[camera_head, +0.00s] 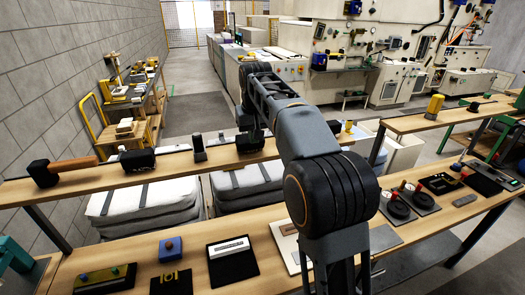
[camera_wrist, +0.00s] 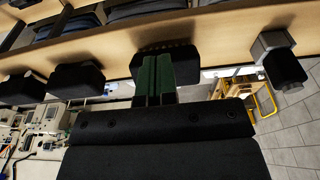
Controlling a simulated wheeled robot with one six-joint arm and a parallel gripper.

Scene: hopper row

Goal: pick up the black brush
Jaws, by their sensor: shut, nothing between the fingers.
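A black block with a row of small tufts along its far edge (camera_wrist: 182,47), which looks like the black brush, lies on the wooden upper shelf in the wrist view. My gripper's green fingers (camera_wrist: 160,62) are shut together and empty. Their tips overlap the near side of this block in the picture; I cannot tell whether they touch it. In the head view a dark block (camera_head: 250,145) sits on the shelf below my wrist, and my arm hides the shelf to its right.
Along the upper shelf stand a grey-and-black piece (camera_head: 199,150), a black block (camera_head: 137,160) and a black-headed tool with a wooden handle (camera_head: 45,174). In the wrist view another black block (camera_wrist: 76,79) lies left of the fingers. The lower bench (camera_head: 130,240) holds several small items.

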